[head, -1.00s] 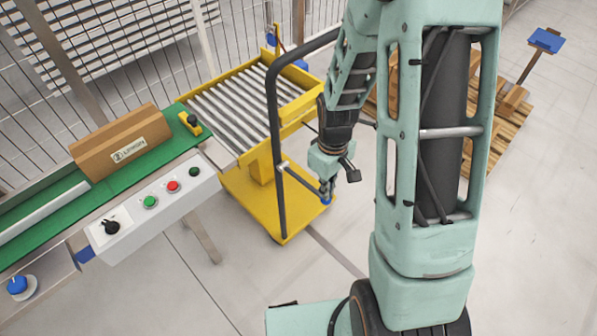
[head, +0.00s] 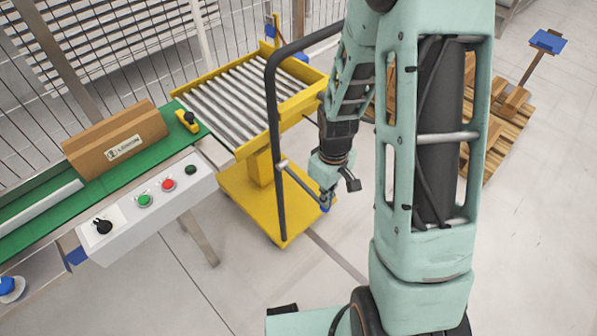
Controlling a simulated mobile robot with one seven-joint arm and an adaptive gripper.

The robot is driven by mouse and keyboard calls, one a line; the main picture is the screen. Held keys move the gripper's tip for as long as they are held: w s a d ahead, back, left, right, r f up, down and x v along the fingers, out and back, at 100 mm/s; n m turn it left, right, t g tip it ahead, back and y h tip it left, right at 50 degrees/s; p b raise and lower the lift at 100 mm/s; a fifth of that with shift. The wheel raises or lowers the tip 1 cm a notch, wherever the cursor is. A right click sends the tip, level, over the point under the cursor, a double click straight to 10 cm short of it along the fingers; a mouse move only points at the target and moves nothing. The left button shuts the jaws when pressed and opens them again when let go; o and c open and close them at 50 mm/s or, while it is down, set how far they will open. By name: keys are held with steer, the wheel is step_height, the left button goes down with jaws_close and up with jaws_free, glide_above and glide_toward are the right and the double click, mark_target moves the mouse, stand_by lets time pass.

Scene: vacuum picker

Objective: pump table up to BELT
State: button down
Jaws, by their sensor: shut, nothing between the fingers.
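The yellow lift table (head: 238,153) has a roller top and stands beside the end of the green conveyor belt (head: 103,190). Its roller top looks about level with the belt, but I cannot tell the exact height.
A brown carton (head: 117,141) lies on the belt near a yellow stop (head: 187,121). A button panel (head: 152,205) fronts the conveyor. A wire fence (head: 130,48) runs behind. A wooden pallet (head: 490,135) stands at right. Floor is clear in front of the table.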

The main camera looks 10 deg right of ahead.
steer(key=shift+f, duration=0.7)
steer(key=shift+b, duration=0.3)
steer(key=shift+w+a+f+b, duration=0.1)
steer(key=shift+f+b, duration=0.3)
steer(key=shift+f, duration=0.1)
steer(key=shift+w+a+f+b, duration=0.1)
steer(key=shift+f+b, duration=0.25)
steer(key=shift+f, duration=0.1)
steer(key=shift+a+f+b, duration=0.1)
steer(key=shift+f+b, duration=0.35)
steer(key=shift+f, duration=0.1)
step_height(320, 180, up, 5)
steer(key=p, duration=0.4)
steer(key=shift+s, duration=0.15)
steer(key=shift+d+r, duration=0.2)
